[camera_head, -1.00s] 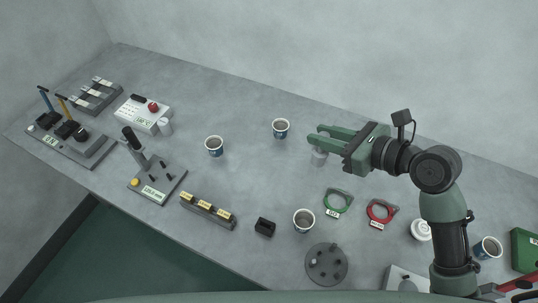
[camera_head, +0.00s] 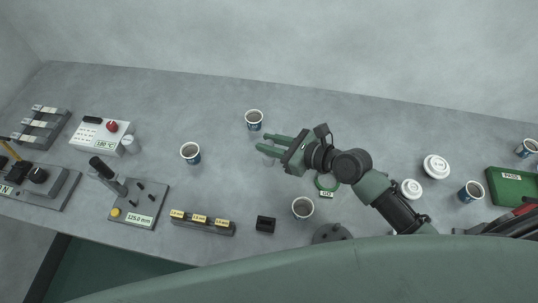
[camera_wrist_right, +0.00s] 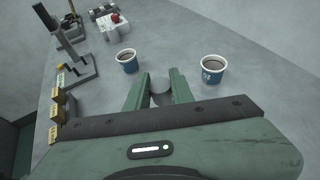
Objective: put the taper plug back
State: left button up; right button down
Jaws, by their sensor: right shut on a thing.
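My right gripper (camera_head: 268,146) is over the middle of the table, below the cup at the back. In the right wrist view my right gripper (camera_wrist_right: 158,82) is shut on a grey round thing, which I take to be the taper plug (camera_wrist_right: 161,90). Only its upper part shows between the fingers; its lower part is hidden. A small black block (camera_head: 265,224) sits near the table's front edge, to the left of a cup. My left gripper is not in view.
Paper cups stand at the back (camera_head: 254,120), left (camera_head: 190,153) and front (camera_head: 303,208). The labelled gauge block row (camera_head: 203,223), the measuring stand (camera_head: 138,203) and the heater box (camera_head: 103,137) are to the left. A green tray (camera_head: 515,187) is far right.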

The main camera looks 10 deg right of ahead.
jog(key=shift+f, duration=0.8)
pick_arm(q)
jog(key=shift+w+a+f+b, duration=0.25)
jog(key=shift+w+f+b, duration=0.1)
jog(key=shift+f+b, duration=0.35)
pick_arm(e)
jog(key=shift+f, duration=2.05)
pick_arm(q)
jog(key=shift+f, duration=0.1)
pick_arm(e)
jog(key=shift+f, duration=0.1)
jog(key=c, duration=1.2)
grip_release()
pick_arm(q)
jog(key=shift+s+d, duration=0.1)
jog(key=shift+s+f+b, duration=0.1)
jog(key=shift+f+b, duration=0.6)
jog(key=shift+b, duration=0.1)
pick_arm(e)
jog(key=v, duration=1.2)
